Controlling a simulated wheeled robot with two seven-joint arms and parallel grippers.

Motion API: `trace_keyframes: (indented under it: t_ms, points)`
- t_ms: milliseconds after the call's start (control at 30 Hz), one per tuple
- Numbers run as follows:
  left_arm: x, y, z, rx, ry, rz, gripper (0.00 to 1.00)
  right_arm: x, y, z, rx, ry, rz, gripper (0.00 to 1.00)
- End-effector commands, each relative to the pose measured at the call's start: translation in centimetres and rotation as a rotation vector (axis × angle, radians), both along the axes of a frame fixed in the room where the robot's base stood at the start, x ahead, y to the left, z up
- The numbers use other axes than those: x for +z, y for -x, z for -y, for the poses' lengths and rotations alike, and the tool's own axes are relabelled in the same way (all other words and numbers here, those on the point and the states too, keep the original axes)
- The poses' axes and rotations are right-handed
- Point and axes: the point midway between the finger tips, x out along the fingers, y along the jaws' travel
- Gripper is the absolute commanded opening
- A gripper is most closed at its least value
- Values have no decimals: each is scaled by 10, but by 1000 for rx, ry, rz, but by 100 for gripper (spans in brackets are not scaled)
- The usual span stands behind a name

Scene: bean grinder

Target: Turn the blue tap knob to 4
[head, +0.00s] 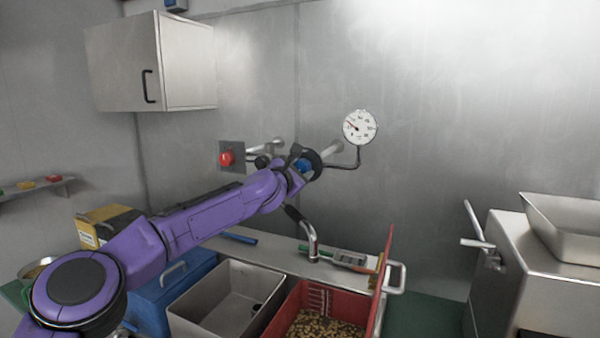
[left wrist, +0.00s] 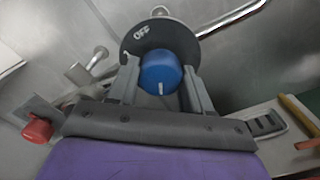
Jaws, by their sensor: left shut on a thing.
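The blue tap knob (left wrist: 161,73) sits on a dark round dial plate (left wrist: 160,40) marked "OFF" in the left wrist view. A white line shows on the knob's face. My left gripper (left wrist: 163,88) is shut on the knob, one finger on each side. In the head view the knob (head: 303,165) shows at the tip of my purple left arm, partly covered by the gripper (head: 298,160). The number 4 is not visible on the plate. A round gauge (head: 360,127) with a red needle is on the wall, right of the knob. My right gripper is not in view.
A red emergency button (head: 226,159) is on the wall left of the knob. A steel machine (head: 515,285) stands at the right. The wall between is clear.

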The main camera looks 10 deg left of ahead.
Motion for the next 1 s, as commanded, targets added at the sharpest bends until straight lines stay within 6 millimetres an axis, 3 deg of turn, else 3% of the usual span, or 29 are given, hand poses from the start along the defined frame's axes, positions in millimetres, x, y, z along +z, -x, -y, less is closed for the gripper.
trace_keyframes:
  t_ms: [400,900,933,1000]
  points:
    - [-3,0,0,2,161,-35,19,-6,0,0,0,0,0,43]
    - [-4,0,1,1,179,-41,19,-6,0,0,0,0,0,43]
    - [-5,-1,1,1,179,-41,53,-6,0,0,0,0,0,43]
    - [-4,0,1,1,179,-41,75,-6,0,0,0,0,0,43]
